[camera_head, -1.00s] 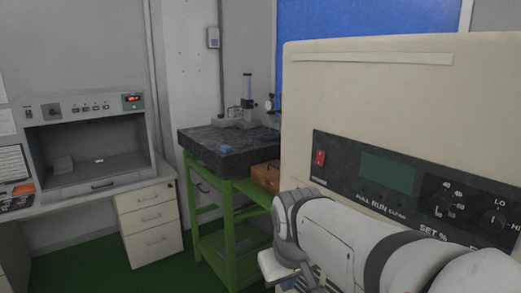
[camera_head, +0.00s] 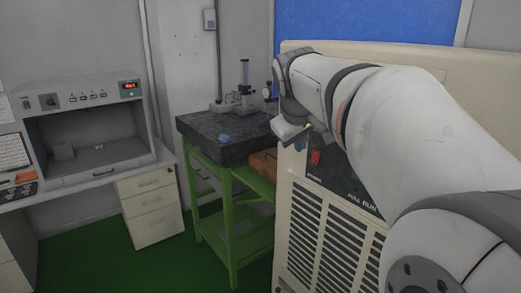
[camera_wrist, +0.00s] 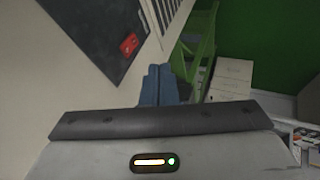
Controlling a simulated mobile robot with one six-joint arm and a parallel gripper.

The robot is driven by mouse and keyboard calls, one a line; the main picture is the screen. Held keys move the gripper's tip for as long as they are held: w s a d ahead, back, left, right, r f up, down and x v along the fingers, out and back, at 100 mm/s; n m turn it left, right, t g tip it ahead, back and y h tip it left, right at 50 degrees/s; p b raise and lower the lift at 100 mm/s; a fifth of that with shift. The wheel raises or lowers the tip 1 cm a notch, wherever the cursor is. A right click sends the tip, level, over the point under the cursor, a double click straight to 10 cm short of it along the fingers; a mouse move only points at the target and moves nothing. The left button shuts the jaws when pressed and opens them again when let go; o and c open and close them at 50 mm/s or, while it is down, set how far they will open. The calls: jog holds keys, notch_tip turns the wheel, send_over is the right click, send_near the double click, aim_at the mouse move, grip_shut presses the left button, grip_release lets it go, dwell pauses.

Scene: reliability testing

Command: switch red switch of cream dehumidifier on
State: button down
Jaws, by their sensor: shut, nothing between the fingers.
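The cream dehumidifier (camera_head: 300,222) stands at the right in the head view, with a black control panel (camera_head: 340,184) partly hidden behind my arm. The red switch (camera_head: 315,157) sits at the panel's left end, just below my wrist. In the wrist view the red switch (camera_wrist: 129,44) lies on the black panel (camera_wrist: 95,28), up and to the left of my gripper (camera_wrist: 157,70). My gripper's blue fingers are together and empty, apart from the switch. In the head view the fingers (camera_head: 301,142) are mostly hidden beside my wrist.
A green table (camera_head: 228,190) with a dark stone slab (camera_head: 215,140) stands left of the dehumidifier. A grey cabinet (camera_head: 90,120) sits on a desk with drawers (camera_head: 150,208) further left. Green floor (camera_head: 150,265) lies open between them.

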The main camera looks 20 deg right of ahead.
aim_at(311, 159)
jog(key=w+d+f+p, duration=0.1)
jog(key=w+d+f, duration=0.1)
jog(key=w+d+f+p, duration=0.1)
jog(key=w+d+f, duration=0.1)
jog(key=f, duration=0.1)
jog(key=w+d+f+p, duration=0.1)
jog(key=w+d+f, duration=0.1)
jog(key=f, duration=0.1)
jog(key=shift+d, duration=0.2)
jog(key=shift+d+f, duration=0.1)
